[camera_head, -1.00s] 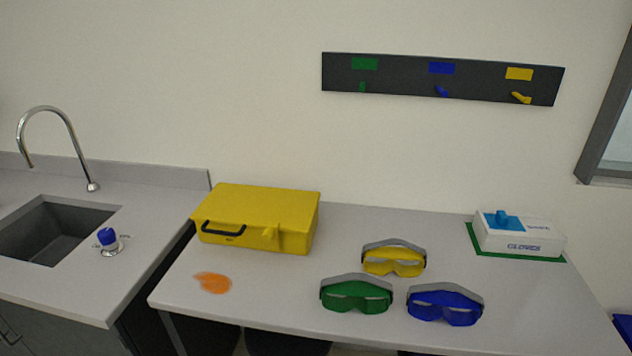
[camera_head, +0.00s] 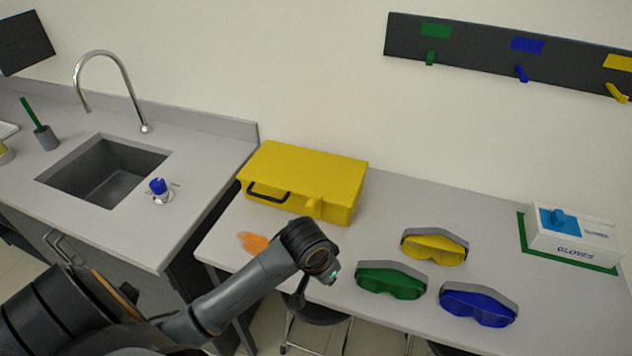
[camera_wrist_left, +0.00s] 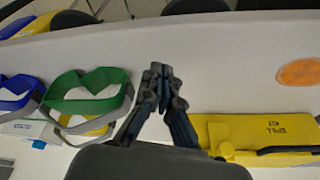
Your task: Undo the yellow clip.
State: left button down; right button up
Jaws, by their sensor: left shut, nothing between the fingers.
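The yellow clip (camera_head: 313,207) is a small yellow tab on the front of the closed yellow case (camera_head: 315,170), right of its black handle. My left gripper (camera_wrist_left: 159,72) is shut and empty, to the left of the case in that view and apart from the clip. My right gripper is not in view.
Green (camera_head: 391,281), blue (camera_head: 478,305) and yellow goggles (camera_head: 435,247) lie right of the case. An orange spill (camera_head: 254,242) is on the table in front of it. A glove box (camera_head: 575,235) stands far right. A sink (camera_head: 105,170) is at left.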

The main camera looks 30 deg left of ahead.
pick_arm(q)
jog(key=w+a+r+n+y, duration=0.1)
jog(key=w+a+r, duration=0.3)
jog(key=w+a, duration=0.15)
jog(key=w+a+r+n, duration=0.1)
jog(key=w+a+r, duration=0.3)
jog(key=w, duration=0.3)
notch_tip(320, 180, up, 8)
jog(key=n, duration=0.3)
send_over(312, 192)
jog(key=shift+y, duration=0.3)
jog(key=p+x, duration=0.3)
jog(key=x, duration=0.6)
jog(key=shift+s+f, duration=0.15)
jog(key=s+p, duration=0.3)
jog(key=shift+s+d+f, duration=0.1)
jog(key=shift+d, duration=0.25)
jog(key=shift+s, duration=0.35)
jog(key=shift+f, duration=0.1)
jog(key=shift+w+d, duration=0.1)
jog(key=shift+f, duration=0.15)
